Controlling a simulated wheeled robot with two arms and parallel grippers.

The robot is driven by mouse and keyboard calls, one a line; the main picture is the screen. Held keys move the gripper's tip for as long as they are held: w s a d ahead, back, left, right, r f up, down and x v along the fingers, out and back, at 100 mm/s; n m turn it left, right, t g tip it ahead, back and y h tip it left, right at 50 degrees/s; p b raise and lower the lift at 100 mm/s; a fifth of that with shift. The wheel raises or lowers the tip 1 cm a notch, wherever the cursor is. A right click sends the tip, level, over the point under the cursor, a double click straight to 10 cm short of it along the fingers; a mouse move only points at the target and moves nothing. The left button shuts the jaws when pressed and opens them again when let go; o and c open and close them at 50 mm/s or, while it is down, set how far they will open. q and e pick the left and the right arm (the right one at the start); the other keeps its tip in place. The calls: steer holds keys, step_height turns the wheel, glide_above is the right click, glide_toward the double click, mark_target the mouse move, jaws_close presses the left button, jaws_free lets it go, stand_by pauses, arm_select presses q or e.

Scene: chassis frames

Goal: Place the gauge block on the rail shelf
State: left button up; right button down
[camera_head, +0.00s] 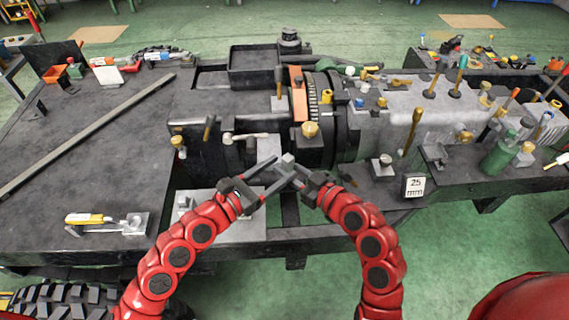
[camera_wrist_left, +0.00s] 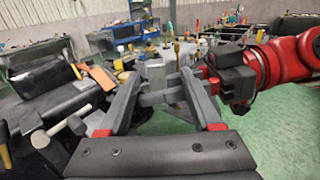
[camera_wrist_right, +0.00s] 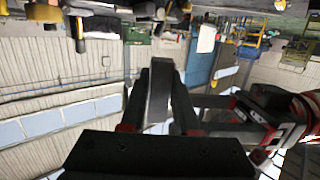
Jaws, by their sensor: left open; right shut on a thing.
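A small plain grey block (camera_head: 288,158), seemingly the gauge block, is held between the two fingers of my right gripper (camera_head: 292,174). It also shows upright between those fingers in the right wrist view (camera_wrist_right: 158,90). My left gripper (camera_head: 276,172) is open, its fingertips close to the block and the right fingers. In the left wrist view the right gripper and block (camera_wrist_left: 176,95) lie between its spread fingers; I cannot tell whether they touch. A dark ledge (camera_head: 375,198), possibly the rail shelf, runs along the machine's front, with a "25 mm" sign (camera_head: 415,187) on it.
The dark machine bed (camera_head: 90,180) fills the left, with a long grey bar (camera_head: 90,133) and a yellow-handled tool (camera_head: 90,218) on it. A green cylinder (camera_head: 500,155) and several upright handles crowd the right. Green floor (camera_head: 450,255) is clear in front.

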arm_select(q)
steer(key=shift+x, duration=1.4)
steer(key=shift+c, duration=0.2)
jaws_close()
arm_select(e)
steer(key=c, duration=0.6)
jaws_free()
steer(key=shift+o, duration=0.2)
